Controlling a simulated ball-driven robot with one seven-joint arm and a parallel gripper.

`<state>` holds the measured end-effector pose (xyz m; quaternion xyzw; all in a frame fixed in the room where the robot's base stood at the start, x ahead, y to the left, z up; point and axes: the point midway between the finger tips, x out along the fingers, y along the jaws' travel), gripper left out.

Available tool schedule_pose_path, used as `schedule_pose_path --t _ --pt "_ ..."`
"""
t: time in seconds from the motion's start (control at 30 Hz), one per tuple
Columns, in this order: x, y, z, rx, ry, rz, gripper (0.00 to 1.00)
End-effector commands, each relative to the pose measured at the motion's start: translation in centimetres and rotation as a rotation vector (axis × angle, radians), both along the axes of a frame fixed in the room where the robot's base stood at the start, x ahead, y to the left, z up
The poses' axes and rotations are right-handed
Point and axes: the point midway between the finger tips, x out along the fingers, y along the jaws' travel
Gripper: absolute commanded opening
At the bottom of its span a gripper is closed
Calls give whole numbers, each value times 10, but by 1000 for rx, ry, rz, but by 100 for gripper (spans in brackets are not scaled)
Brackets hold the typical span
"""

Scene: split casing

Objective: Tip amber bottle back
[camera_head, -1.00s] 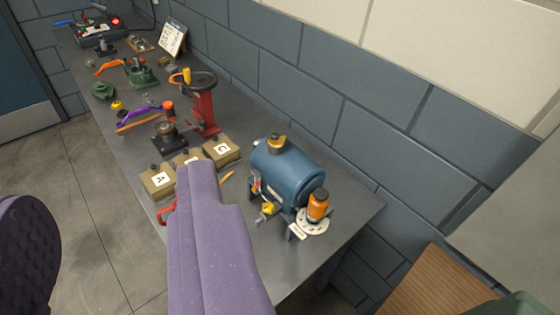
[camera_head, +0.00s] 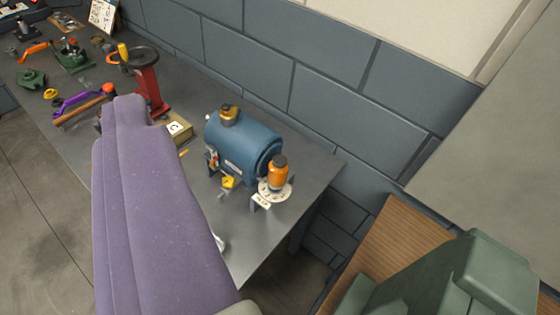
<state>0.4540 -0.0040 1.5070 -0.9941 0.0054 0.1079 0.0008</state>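The amber bottle (camera_head: 278,177), orange with a dark cap, stands at the right end of the blue cylindrical casing (camera_head: 243,148). A pale round plate with dark marks (camera_head: 276,194) shows under and around its base. The bottle looks about upright; a slight tilt cannot be told. Nothing touches it from my side. A purple link of my arm fills the lower left and hides part of the bench. My gripper's fingers do not show.
A box marked C (camera_head: 177,128) and a red stand with a handwheel (camera_head: 148,85) are behind my arm. A block wall runs behind. A wooden surface (camera_head: 360,245) and green chair-like shape (camera_head: 480,270) are lower right.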

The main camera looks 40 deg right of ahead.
Motion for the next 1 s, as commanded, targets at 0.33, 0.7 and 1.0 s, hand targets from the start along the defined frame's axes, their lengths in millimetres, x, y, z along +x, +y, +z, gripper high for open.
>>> schedule_pose_path --t 0.33,0.7,1.0 --pt "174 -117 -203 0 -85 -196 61" --pt "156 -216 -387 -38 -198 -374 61" --pt "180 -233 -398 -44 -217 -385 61"
